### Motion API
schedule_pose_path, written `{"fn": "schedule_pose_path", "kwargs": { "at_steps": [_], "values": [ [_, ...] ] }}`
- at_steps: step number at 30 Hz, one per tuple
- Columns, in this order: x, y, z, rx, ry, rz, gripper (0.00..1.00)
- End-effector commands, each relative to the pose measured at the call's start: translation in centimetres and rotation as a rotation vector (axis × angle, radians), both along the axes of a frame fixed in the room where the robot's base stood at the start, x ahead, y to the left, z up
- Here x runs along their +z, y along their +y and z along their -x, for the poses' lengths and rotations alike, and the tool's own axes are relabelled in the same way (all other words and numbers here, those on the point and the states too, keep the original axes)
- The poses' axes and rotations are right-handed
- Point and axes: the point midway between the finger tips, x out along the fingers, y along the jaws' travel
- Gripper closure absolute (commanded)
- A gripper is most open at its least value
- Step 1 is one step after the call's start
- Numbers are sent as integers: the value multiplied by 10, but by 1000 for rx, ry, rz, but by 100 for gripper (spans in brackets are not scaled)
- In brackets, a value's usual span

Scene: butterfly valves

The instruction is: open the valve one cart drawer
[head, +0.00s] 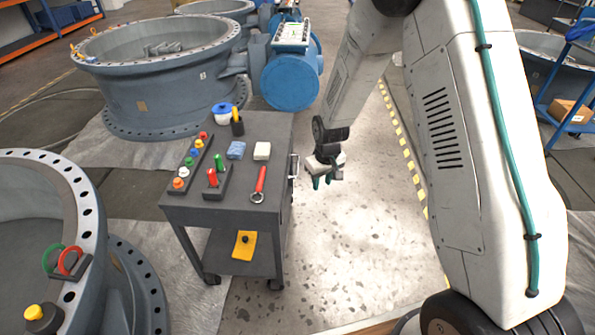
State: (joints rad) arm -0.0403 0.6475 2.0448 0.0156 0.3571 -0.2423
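The dark grey cart (270,133) stands left of centre in the head view, with tools on its top. Its right side, where a pale upright handle (294,166) shows, faces my gripper. The drawer front is seen almost edge-on, and no gap at it can be made out. My gripper (323,181) hangs in the air just right of the handle, apart from it, over the bare floor. Its teal fingertips look spread with nothing between them.
The cart top holds a red-handled wrench (260,184), a blue cloth (236,150), a white block (262,151) and a row of coloured knobs. Large grey valve bodies (160,85) stand behind and left. The floor (365,240) right of the cart is clear.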

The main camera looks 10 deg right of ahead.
Motion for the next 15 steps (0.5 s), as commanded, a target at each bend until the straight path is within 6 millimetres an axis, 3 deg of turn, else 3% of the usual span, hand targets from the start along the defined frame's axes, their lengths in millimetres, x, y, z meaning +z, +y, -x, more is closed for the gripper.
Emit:
{"fn": "schedule_pose_path", "kwargs": {
  "at_steps": [1,6,15],
  "values": [
    [-32,2,-14,24,-29,2,67],
    [-123,6,-62,113,-195,16,67],
    [-265,12,-121,297,-607,111,67]
  ]
}}
